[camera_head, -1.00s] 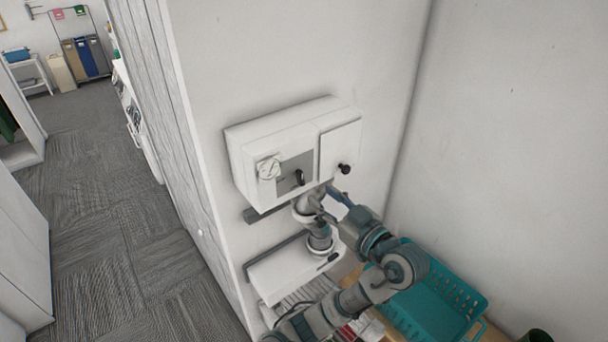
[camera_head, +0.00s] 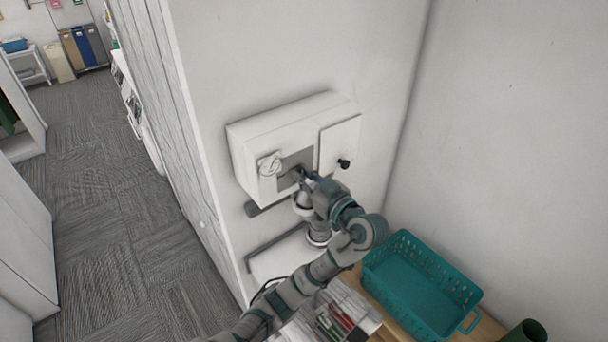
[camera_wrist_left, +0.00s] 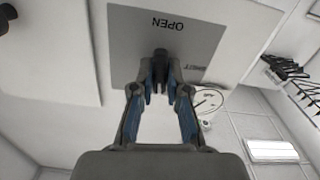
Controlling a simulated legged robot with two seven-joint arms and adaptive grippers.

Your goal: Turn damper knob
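The damper knob is a dark lever on a grey plate (camera_head: 284,165) on the front of a white wall box (camera_head: 270,131). In the left wrist view the knob (camera_wrist_left: 160,66) sits at the middle of the plate, which reads "OPEN" and, partly covered, another word that seems to be "SHUT"; both appear upside down. My left gripper (camera_wrist_left: 160,92) is right in front of the plate, with its two fingers apart, one on each side of the knob. I cannot tell whether the fingers touch it. In the head view the gripper (camera_head: 306,178) mostly hides the knob. My right gripper is not in view.
A white round dial (camera_head: 269,165) is left of the plate, and a black knob (camera_head: 344,164) is on the box's right door. Below are a dark rail, a teal basket (camera_head: 420,285) on a wooden surface and a dark green container (camera_head: 527,331). Carpet floor lies open at left.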

